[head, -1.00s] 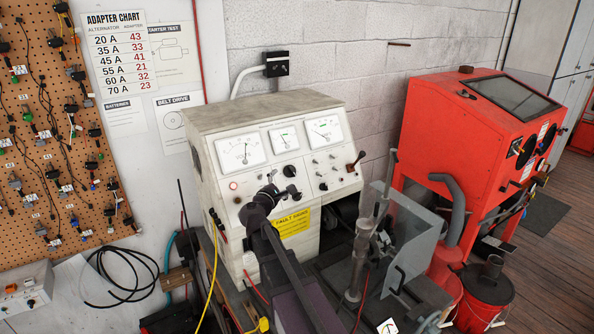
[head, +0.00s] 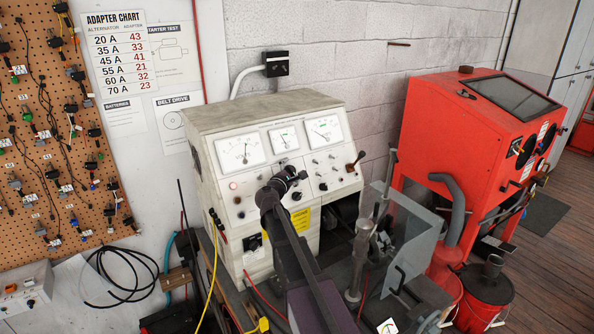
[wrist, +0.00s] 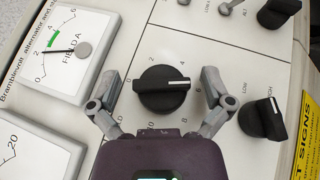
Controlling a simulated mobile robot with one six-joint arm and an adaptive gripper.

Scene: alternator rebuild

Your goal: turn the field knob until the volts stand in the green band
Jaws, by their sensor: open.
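The black field knob (wrist: 165,90) has a white pointer line and a numbered scale; in the wrist view it sits between my open fingers. My gripper (wrist: 161,85) has one finger either side of it, with gaps showing. In the head view my gripper (head: 284,180) is over the panel and hides that knob. The volts meter (head: 240,151) is the large left dial; its needle stands near upright with a small green band near the top. I cannot tell whether it is inside the band. The field amps meter (wrist: 65,52) has its needle below its green band.
The white test bench (head: 262,115) carries a right-hand meter (head: 324,131) and several switches. A low/high knob (wrist: 262,118) is close to my right finger in the wrist view. A clear guard (head: 410,235) stands at the bench's right. A red cabinet (head: 470,135) is beyond.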

